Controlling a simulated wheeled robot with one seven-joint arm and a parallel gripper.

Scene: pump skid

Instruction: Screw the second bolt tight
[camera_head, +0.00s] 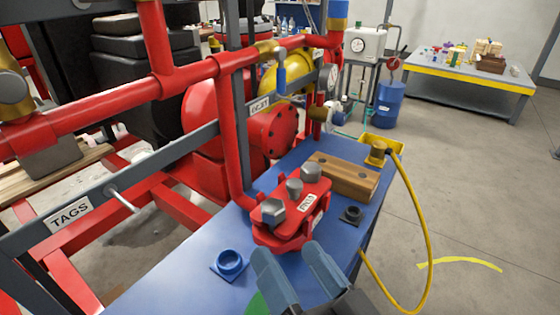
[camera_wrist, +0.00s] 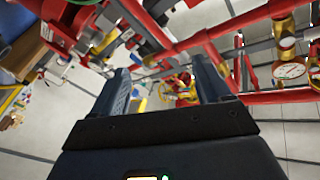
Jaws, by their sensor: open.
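A red flanged block (camera_head: 290,230) with a white label stands on the blue bench. On its top are a near grey hex-headed bolt (camera_head: 273,209), a far grey hex-headed bolt (camera_head: 311,173) and a smaller grey piece (camera_head: 294,187) between them. I cannot tell from the frames which is the second bolt or how tight each is. My gripper (camera_head: 291,252) is open and empty in front of the block, apart from the bolts. In the wrist view its two fingers (camera_wrist: 161,78) are spread, and I cannot make out either bolt.
The blue bench (camera_head: 175,270) also holds a blue ring socket (camera_head: 230,262), a dark socket (camera_head: 351,214), a wooden block (camera_head: 343,178) and a yellow fixture (camera_head: 377,150) with a yellow hose. Red pipes (camera_head: 228,130) rise behind and left. Open floor lies right.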

